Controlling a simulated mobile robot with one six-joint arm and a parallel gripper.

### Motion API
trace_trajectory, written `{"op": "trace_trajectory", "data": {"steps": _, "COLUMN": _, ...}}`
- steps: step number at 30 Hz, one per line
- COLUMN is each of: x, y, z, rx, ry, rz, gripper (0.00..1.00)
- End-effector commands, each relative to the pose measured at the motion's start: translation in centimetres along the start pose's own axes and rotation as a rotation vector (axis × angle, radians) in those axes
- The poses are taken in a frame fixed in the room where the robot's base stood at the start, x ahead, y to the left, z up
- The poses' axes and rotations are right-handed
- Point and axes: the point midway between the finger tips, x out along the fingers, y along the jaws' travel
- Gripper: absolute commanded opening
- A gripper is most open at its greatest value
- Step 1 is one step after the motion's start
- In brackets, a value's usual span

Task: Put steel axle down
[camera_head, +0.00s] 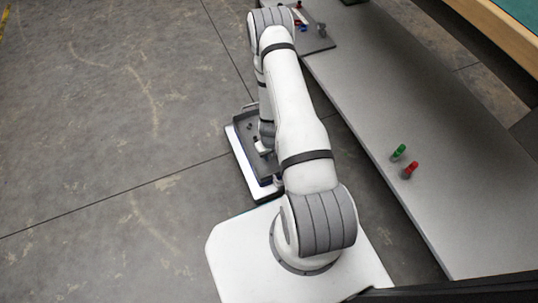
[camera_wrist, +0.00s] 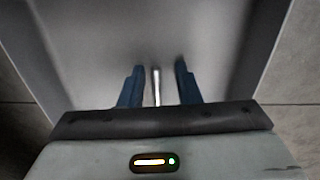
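The steel axle is a thin, bright, silvery rod (camera_wrist: 156,88) seen between the two blue fingers of my gripper (camera_wrist: 159,70) in the wrist view. A gap shows on each side of the rod, so the fingers look open and apart from it. The rod's lower end is hidden behind the gripper body. A smooth grey surface (camera_wrist: 150,30) lies beyond the fingertips. I cannot tell whether the rod touches it. In the head view my arm reaches out and bends down at a dark grey tray (camera_head: 245,126); the fingers and the axle cannot be made out there.
A long grey bench top (camera_head: 440,190) runs along the right, with a green-topped peg (camera_head: 398,152) and a red-topped peg (camera_head: 410,170) on it. A dark board with small parts (camera_head: 316,42) sits at its far end. Open concrete floor (camera_head: 110,120) lies at the left.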

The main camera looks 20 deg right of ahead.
Motion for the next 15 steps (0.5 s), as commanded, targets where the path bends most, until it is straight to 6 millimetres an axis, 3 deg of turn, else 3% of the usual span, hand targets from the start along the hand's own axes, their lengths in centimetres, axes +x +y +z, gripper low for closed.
{"op": "trace_trajectory", "data": {"steps": 15, "x": -10.3, "y": 0.1, "z": 0.0, "rx": 0.002, "ry": 0.001, "rz": 0.000, "gripper": 0.30}}
